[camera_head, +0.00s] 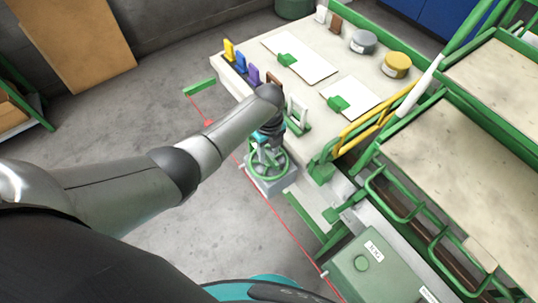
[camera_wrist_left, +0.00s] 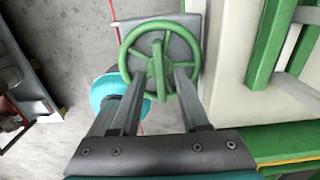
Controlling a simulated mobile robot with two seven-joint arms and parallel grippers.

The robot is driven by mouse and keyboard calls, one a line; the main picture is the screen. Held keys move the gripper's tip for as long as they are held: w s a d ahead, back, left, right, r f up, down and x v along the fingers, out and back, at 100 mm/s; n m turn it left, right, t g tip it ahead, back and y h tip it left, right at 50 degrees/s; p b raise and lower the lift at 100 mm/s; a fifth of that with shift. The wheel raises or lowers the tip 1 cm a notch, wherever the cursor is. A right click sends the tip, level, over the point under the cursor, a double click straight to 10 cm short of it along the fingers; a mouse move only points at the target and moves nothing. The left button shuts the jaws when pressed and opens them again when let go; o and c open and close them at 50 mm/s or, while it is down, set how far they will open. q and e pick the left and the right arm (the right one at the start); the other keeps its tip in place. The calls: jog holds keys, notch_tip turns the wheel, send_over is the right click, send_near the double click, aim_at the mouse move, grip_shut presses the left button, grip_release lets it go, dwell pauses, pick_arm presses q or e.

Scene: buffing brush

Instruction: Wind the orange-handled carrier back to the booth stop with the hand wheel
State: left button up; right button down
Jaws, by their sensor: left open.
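The green hand wheel (camera_head: 283,160) stands on a grey mount at the near corner of the pale bench. In the left wrist view the spoked wheel (camera_wrist_left: 134,44) faces me, with a green bar or knob across its middle. My left gripper (camera_head: 266,154) is over the wheel. Its two fingers (camera_wrist_left: 160,80) are apart, one on each side of the green bar; I cannot tell whether they touch it. My arm hides part of the wheel in the head view. I cannot clearly make out the orange-handled carrier or the booth stop. My right gripper is not in view.
The pale bench (camera_head: 310,98) holds coloured upright tags, white sheets with green blocks and two round tins (camera_head: 397,65). Yellow rails (camera_head: 350,135) and green-framed trays stand at right. A green box (camera_head: 375,270) is at lower right.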

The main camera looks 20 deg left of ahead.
pick_arm(q)
jog(key=shift+f, duration=0.5)
grip_shut()
dwell(0.3)
